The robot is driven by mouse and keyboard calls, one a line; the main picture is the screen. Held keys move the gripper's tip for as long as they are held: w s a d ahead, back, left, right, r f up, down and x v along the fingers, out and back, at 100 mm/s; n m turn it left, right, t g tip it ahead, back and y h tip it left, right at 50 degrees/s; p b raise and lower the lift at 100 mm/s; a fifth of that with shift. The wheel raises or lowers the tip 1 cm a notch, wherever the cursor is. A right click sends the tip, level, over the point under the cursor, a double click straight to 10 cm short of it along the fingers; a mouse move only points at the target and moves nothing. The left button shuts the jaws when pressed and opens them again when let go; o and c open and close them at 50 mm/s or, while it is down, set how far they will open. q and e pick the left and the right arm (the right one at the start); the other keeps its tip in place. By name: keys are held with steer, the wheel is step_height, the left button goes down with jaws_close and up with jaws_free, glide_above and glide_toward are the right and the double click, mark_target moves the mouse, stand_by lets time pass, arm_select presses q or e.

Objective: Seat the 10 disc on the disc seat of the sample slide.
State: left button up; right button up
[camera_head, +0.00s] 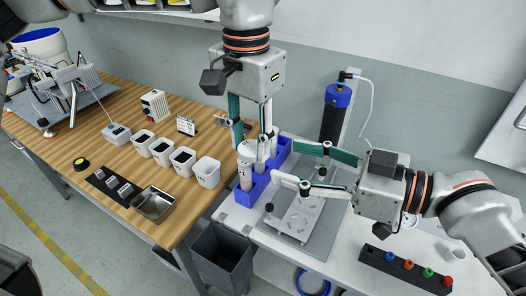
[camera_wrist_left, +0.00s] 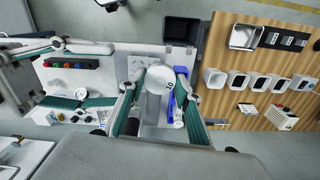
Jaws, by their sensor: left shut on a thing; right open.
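My left gripper (camera_head: 255,148) comes down over the blue rack (camera_head: 257,190) and is shut on a white cylinder (camera_head: 246,153). Its round, marked top shows between the fingers in the left wrist view (camera_wrist_left: 160,78). I cannot tell which part is the sample slide.
Several white cups (camera_head: 207,172), a metal tray (camera_head: 153,204) and a dark label strip (camera_head: 112,186) are on the wooden table. A grey bin (camera_head: 222,258) stands in front. A black cylinder with a blue cap (camera_head: 335,112) stands behind; a row of coloured knobs (camera_head: 408,265) is front right.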

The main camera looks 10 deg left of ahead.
mark_target(254, 148)
steer(key=x, duration=0.9)
steer(key=shift+d, duration=0.1)
steer(key=c, duration=1.2)
arm_select(q)
steer(key=o, duration=1.2)
arm_select(e)
steer(key=shift+c, duration=0.2)
arm_select(q)
step_height(254, 148, up, 12)
arm_select(e)
steer(key=shift+s, duration=0.1)
